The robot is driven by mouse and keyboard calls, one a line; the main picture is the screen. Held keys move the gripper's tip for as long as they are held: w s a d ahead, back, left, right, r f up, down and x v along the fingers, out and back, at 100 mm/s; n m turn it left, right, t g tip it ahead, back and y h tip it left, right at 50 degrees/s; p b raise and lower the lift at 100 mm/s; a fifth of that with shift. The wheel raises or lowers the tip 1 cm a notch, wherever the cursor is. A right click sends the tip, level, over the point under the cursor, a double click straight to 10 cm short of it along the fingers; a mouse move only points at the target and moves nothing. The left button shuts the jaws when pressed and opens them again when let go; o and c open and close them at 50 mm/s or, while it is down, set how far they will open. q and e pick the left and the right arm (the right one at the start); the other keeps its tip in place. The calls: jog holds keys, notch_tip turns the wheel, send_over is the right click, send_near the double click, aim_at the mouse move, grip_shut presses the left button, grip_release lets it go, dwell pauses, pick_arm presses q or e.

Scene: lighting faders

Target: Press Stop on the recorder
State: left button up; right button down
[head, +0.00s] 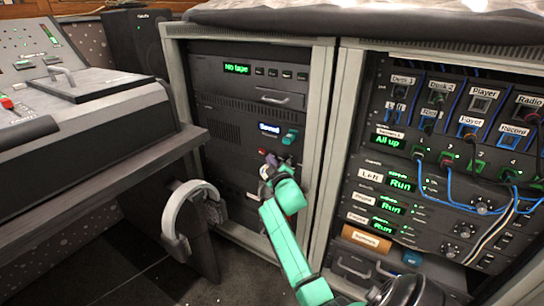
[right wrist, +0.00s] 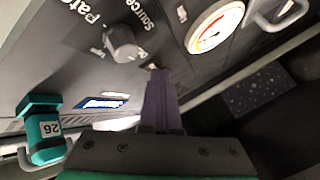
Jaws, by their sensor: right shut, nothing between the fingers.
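The unit with the green "No tape" display (head: 237,68) looks like the recorder and sits at the top of the left rack. A row of small dark buttons (head: 280,73) is to the right of its display; their labels are too small to read. My right gripper (head: 268,163) is shut and empty, below the recorder at a lower panel of the same rack. In the right wrist view its purple fingers (right wrist: 156,78) point at a dark panel near a grey knob (right wrist: 122,43) and the label "Source". Contact with the panel cannot be told. My left gripper is not in view.
A teal piece marked 26 (right wrist: 45,130) and a blue-lit display (head: 269,128) are beside my right gripper. A round gauge (right wrist: 214,27) is on the panel. The right rack (head: 345,130) has patch cables. A desk (head: 90,165) with headphones (head: 172,220) stands at left.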

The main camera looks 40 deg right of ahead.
jog(key=shift+s+a, duration=0.25)
jog(key=shift+a, duration=0.45)
jog(key=a, duration=0.1)
jog(key=s+a, duration=0.1)
jog(key=a, duration=0.1)
jog(key=a+p, duration=0.1)
jog(key=shift+s+a, duration=0.25)
jog(key=shift+a, duration=0.15)
dwell(0.6)
